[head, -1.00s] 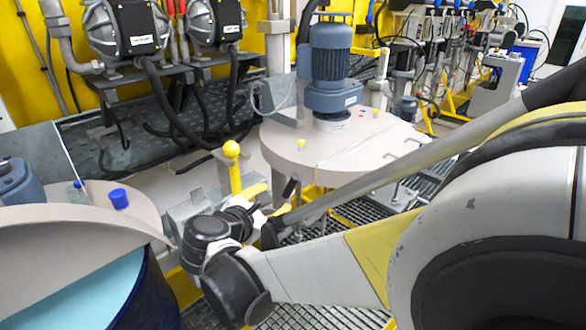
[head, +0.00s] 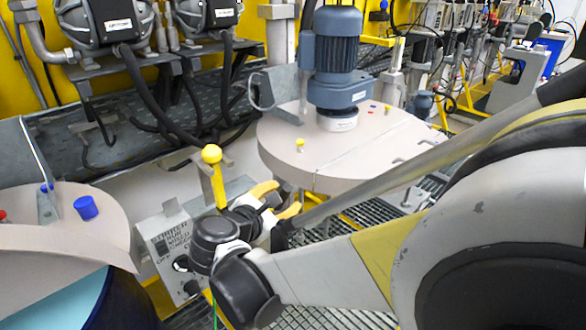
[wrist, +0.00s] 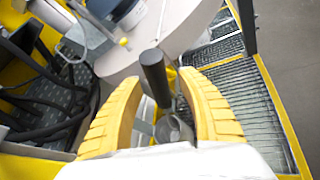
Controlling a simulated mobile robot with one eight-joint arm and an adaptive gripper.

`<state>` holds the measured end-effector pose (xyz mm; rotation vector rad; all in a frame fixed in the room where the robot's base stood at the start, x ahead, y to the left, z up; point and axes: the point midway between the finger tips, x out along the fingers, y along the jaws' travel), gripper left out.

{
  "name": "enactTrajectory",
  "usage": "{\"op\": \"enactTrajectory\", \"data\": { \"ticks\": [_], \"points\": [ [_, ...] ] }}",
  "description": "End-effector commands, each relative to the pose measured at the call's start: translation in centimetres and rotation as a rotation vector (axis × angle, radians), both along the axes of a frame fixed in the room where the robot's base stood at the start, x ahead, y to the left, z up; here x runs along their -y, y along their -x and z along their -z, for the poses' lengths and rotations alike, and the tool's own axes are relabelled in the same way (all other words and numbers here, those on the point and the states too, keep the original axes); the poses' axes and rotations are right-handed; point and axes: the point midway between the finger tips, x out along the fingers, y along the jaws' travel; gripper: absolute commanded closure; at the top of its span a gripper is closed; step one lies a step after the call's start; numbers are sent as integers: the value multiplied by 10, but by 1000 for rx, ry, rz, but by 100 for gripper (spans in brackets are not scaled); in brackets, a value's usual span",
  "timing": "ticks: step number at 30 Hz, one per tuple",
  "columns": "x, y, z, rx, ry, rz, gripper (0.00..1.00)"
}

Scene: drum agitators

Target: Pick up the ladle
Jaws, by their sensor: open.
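In the wrist view, a dark, rod-like handle with a grey, rounded metal part (wrist: 172,130) at its lower end stands between my fingers; it looks like the ladle (wrist: 154,76). My gripper (wrist: 160,84) is open, with one yellow finger on each side of it. I see no clear contact between fingers and handle. In the head view, my gripper (head: 277,200) is beside the drum with the blue motor, its yellow fingers spread. I cannot make out the ladle there; my wrist and fingers cover that area.
A round beige drum lid (head: 290,150) with a blue motor (head: 335,55) stands just beyond my gripper. A yellow-knobbed lever (head: 211,154) and a grey control box (head: 168,245) are close to my wrist. An open drum (head: 120,305) with blue contents is at left.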

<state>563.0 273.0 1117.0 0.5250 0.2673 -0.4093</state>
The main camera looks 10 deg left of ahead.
Motion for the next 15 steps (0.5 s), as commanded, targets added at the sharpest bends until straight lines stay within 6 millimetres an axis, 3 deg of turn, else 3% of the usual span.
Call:
{"op": "enactTrajectory", "data": {
  "ticks": [3,8,15],
  "points": [
    [0,0,-1,0,0,0,54],
    [0,0,-1,0,0,0,100],
    [0,0,-1,0,-1,0,100]
  ]
}}
